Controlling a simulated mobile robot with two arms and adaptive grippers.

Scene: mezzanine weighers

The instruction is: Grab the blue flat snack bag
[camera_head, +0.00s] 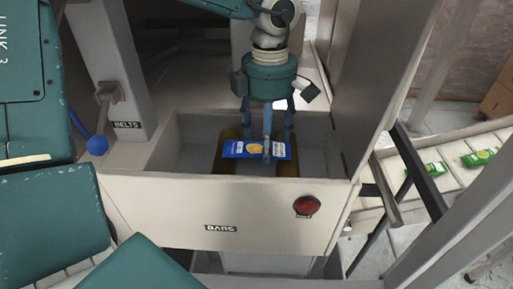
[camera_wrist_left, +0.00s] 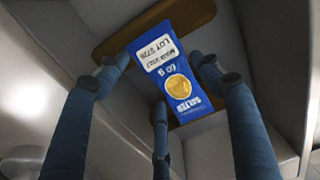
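My left gripper (camera_head: 267,146) points down into the bin, directly over the bag. Its three fingers are spread apart around the bag, with one crossing in front of it in the head view. In the left wrist view the fingertips (camera_wrist_left: 160,80) sit close to the bag's edges; I cannot tell whether they touch. My right gripper is out of view.
The bin's pale front wall (camera_head: 160,205) carries a red button (camera_head: 307,206). Grey posts stand on both sides of the bin. Green packets (camera_head: 427,170) lie on a pale surface at the right, beyond dark rails.

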